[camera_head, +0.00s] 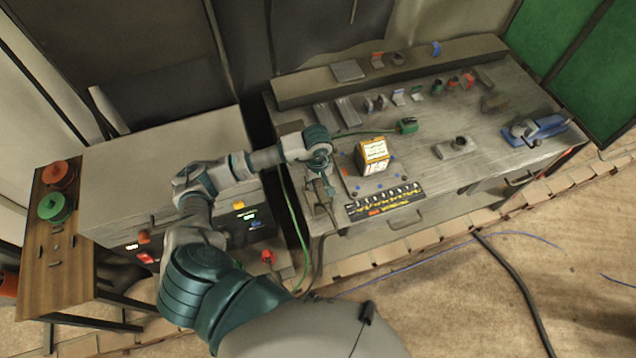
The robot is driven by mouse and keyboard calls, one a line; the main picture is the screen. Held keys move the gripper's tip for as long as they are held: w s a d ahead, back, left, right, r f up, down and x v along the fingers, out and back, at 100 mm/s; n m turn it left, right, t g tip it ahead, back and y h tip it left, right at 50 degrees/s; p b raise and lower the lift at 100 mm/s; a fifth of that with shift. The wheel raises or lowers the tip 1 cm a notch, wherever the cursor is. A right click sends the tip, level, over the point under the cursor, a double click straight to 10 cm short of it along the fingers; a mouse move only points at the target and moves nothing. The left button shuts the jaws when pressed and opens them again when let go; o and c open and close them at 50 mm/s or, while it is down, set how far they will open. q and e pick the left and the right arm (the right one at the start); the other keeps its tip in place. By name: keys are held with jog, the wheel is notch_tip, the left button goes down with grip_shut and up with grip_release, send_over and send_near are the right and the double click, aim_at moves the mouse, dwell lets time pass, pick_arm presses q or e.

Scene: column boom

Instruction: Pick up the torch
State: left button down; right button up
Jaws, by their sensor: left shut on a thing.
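My left arm reaches in from the bottom and across to the left end of the grey workbench (440,120). My left gripper (321,172) points down at the bench's left edge and is shut on the torch (322,191). The torch is a small dark, slim thing, partly hidden by the fingers. A dark cable hangs below it past the bench's front edge. I cannot tell whether the torch touches the bench top. My right gripper is out of view.
A blue vise (536,130) is at the right. A welding machine (165,185) and wooden table (65,250) stand left. Cables cross the floor.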

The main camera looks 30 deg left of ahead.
pick_arm(q)
jog(key=shift+w+r, duration=0.1)
jog(key=shift+r, duration=0.35)
notch_tip(320, 180, up, 2)
jog(key=shift+a+r+b, duration=0.1)
jog(key=shift+r+b, duration=0.05)
jog(key=shift+b, duration=0.4)
jog(key=s+d+r+b, duration=0.1)
jog(key=s+d+b, duration=0.1)
jog(key=d, duration=1.3)
jog(key=shift+d+r+b, duration=0.15)
jog(key=shift+d+b, duration=0.15)
jog(key=shift+b, duration=0.3)
